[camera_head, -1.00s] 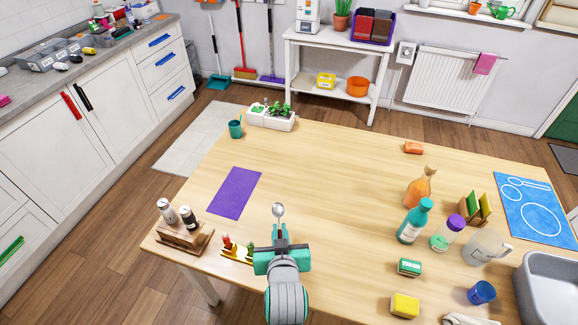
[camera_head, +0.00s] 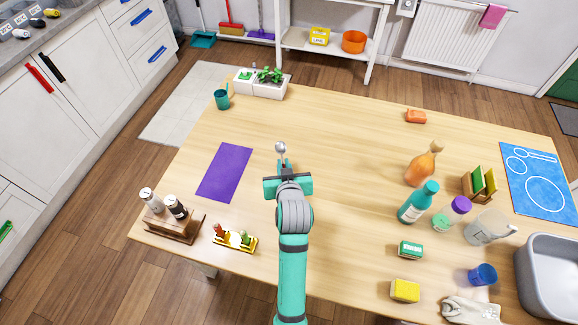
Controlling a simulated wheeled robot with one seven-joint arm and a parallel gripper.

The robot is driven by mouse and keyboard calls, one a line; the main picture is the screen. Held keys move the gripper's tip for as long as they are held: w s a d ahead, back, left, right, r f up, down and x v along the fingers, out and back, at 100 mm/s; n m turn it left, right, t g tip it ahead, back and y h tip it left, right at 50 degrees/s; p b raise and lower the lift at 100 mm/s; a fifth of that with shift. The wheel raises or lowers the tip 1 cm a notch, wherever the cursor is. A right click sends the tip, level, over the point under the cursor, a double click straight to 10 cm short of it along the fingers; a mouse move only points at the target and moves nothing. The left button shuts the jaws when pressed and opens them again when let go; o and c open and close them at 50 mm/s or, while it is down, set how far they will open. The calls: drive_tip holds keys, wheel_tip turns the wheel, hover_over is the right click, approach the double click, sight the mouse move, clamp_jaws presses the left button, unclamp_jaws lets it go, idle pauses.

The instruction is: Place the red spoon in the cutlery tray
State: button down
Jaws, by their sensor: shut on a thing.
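My gripper (camera_head: 284,168) is over the middle of the wooden table, seen from behind and above. It is shut on a spoon (camera_head: 281,147), whose pale silvery bowl sticks out beyond the fingers. The spoon's handle is hidden by the gripper, and I see no red on the part that shows. I cannot pick out a cutlery tray for certain. Grey containers with small items stand on the counter at the far left, cut off by the picture's edge.
A purple mat (camera_head: 224,172) lies left of my gripper. Shakers in a wooden stand (camera_head: 176,226) and a small egg holder (camera_head: 234,243) are near the front edge. Bottles, boxes and a grey tub (camera_head: 553,275) crowd the right. The table's middle is clear.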

drive_tip(key=w+f, duration=0.1)
drive_tip(key=f, duration=0.1)
drive_tip(key=w+d+f, duration=0.1)
drive_tip(key=w+f, duration=0.1)
drive_tip(key=w+d+f, duration=0.1)
drive_tip(key=w+f, duration=0.1)
drive_tip(key=shift+f, duration=0.1)
drive_tip(key=shift+w+f, duration=0.15)
drive_tip(key=shift+f, duration=1.4)
drive_tip(key=shift+f, duration=0.1)
drive_tip(key=c, duration=1.8)
unclamp_jaws()
drive_tip(key=shift+c, duration=0.2)
